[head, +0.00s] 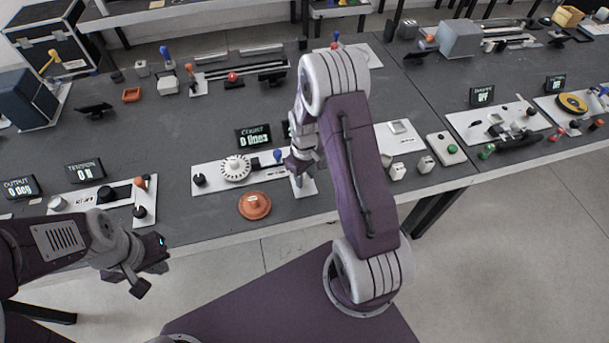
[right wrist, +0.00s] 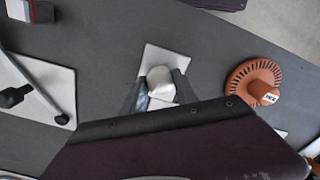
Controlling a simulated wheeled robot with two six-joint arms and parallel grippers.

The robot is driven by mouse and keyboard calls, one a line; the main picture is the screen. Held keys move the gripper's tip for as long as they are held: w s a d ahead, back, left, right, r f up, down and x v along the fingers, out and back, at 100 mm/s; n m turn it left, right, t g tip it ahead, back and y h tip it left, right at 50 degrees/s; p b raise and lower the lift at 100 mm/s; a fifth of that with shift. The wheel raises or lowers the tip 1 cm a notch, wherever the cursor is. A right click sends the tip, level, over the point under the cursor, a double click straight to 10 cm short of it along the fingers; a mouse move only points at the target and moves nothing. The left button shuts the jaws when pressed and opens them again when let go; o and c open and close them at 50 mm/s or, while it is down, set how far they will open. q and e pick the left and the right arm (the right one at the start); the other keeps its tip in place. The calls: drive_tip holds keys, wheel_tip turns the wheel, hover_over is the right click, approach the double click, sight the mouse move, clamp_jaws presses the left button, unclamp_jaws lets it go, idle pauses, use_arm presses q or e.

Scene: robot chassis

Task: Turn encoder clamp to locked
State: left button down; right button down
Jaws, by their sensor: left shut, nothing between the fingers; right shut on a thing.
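My right gripper (head: 297,168) reaches down to a small pale plate (head: 306,187) right of the Count station. In the right wrist view its fingers (right wrist: 158,92) are shut on a white rounded knob (right wrist: 160,79) standing on that plate (right wrist: 165,58). I cannot read any label on this knob or its lock marking, so I cannot tell whether it is the encoder clamp. The Count station beside it has a white toothed dial (head: 235,168) and a blue-tipped lever (head: 277,156). My left gripper (head: 146,268) is shut and empty, off the front table edge.
An orange round disc (head: 254,206) lies in front of the Count station; it also shows in the right wrist view (right wrist: 255,86). The Count display (head: 253,136) stands behind the dial. A Tension station plate (head: 110,200) is at left. A green-button box (head: 448,148) is at right.

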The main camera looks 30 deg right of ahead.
sight(305, 178)
drive_tip(key=m+p, duration=0.1)
drive_tip(key=m, duration=0.2)
drive_tip(key=shift+r+m, duration=0.1)
drive_tip(key=shift+m, duration=0.3)
drive_tip(key=m, duration=0.3)
drive_tip(key=shift+m+p, duration=0.3)
drive_tip(key=shift+p, duration=0.1)
drive_tip(key=m, duration=0.4)
drive_tip(key=shift+p, duration=0.4)
drive_tip(key=shift+w+m, duration=0.1)
drive_tip(key=shift+m, duration=1.8)
drive_tip(key=c, duration=0.9)
unclamp_jaws()
drive_tip(key=shift+c, duration=0.2)
wheel_tip(305, 178, up, 9)
